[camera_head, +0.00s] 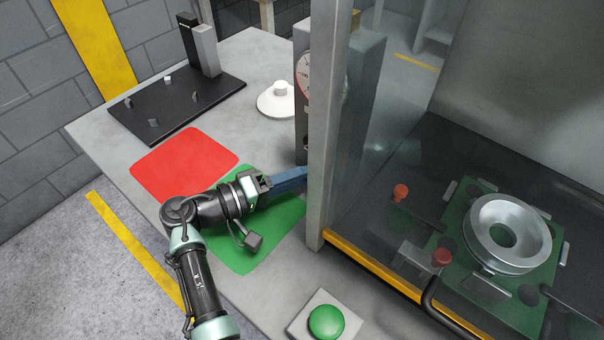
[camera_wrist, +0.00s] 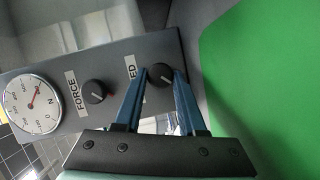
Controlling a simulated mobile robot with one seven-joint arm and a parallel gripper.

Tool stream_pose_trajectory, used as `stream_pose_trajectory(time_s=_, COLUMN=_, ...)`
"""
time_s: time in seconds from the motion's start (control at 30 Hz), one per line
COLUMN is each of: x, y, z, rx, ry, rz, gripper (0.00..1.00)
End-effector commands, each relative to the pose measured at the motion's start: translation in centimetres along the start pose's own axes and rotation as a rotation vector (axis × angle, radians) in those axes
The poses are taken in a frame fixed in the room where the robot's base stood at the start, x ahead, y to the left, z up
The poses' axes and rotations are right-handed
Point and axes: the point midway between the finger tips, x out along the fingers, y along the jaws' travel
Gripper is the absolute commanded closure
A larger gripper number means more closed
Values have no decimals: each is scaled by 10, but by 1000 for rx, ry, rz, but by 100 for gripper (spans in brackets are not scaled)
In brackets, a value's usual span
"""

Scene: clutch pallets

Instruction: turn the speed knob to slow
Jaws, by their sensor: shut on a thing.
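The speed knob (camera_wrist: 160,75) is a small black knob with a pale pointer mark, on a grey control panel (camera_wrist: 50,80) in the wrist view. My gripper (camera_wrist: 162,82) has its two blue fingers on either side of the knob, shut on it. The left finger covers part of the label, and only "ED" (camera_wrist: 131,72) shows. No slow or fast marking can be read. In the head view the blue fingers of my gripper (camera_head: 290,178) reach toward the panel box (camera_head: 302,130), and the frame post hides their tips and the knob.
A FORCE knob (camera_wrist: 96,91) and a round dial gauge (camera_wrist: 34,104) are on the same panel. A glass-fronted press with a metal ring (camera_head: 508,232) stands right. A green button box (camera_head: 326,322), red mat (camera_head: 184,163) and green mat (camera_head: 245,262) lie on the table.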

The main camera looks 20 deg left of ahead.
Motion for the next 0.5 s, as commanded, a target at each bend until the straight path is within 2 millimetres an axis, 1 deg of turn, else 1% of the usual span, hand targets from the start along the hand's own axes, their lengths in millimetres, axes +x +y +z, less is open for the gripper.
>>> stream_pose_trajectory(time_s=0.23, x=0, y=0, z=0, rx=-3, ry=0, rz=0, gripper=100)
stream_pose_trajectory(time_s=0.27, x=0, y=0, z=0, rx=-3, ry=0, rz=0, gripper=57)
stream_pose_trajectory(time_s=0.4, x=0, y=0, z=0, rx=-2, ry=0, rz=0, gripper=32)
stream_pose_trajectory(time_s=0.5, x=0, y=0, z=0, rx=-1, ry=0, rz=0, gripper=32)
